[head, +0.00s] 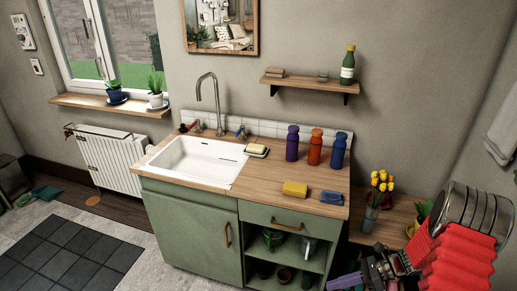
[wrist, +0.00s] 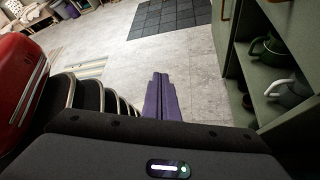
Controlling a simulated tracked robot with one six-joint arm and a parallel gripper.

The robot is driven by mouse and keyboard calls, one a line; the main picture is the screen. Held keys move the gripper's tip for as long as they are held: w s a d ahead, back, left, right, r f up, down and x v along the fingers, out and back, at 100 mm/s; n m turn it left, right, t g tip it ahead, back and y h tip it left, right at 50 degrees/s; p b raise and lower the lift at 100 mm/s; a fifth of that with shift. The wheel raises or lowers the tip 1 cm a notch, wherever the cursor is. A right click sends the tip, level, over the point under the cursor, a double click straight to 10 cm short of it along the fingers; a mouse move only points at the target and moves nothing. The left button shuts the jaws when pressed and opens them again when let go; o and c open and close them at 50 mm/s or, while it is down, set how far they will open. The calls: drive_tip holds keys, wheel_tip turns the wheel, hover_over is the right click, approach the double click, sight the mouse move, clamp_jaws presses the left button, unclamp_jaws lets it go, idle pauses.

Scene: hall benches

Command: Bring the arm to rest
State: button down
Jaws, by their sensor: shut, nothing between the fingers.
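My gripper (wrist: 160,78) shows in the wrist view as two purple fingers lying side by side, shut with nothing between them. They point out over the pale tiled floor, clear of any object. In the head view my arm is folded low at the right edge, in front of the cabinet's right side. The fingertips are too small and cluttered there to make out well.
The green cabinet (head: 190,232) with sink (head: 197,160) and open shelves stands beside my arm. A vase of yellow flowers (head: 372,215) is close to the arm.

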drive_tip(key=s+a+r+n+t+h, duration=0.1)
drive_tip(key=s+a+r+n+h, duration=0.2)
drive_tip(key=r+n, duration=0.5)
drive_tip(key=s+a+r+n+t+h, duration=0.2)
drive_tip(key=s+r+n+h, duration=0.3)
drive_tip(key=r, duration=1)
drive_tip(key=s+a+r+n+t+h, duration=0.2)
drive_tip(key=s+a+r+n+h, duration=0.1)
drive_tip(key=s+r+n, duration=0.6)
wheel_tip(320, 180, up, 3)
drive_tip(key=shift+s+a+n+h, duration=0.2)
drive_tip(key=shift+a+n+h, duration=0.2)
drive_tip(key=shift+a+n, duration=0.5)
drive_tip(key=shift+d, duration=0.1)
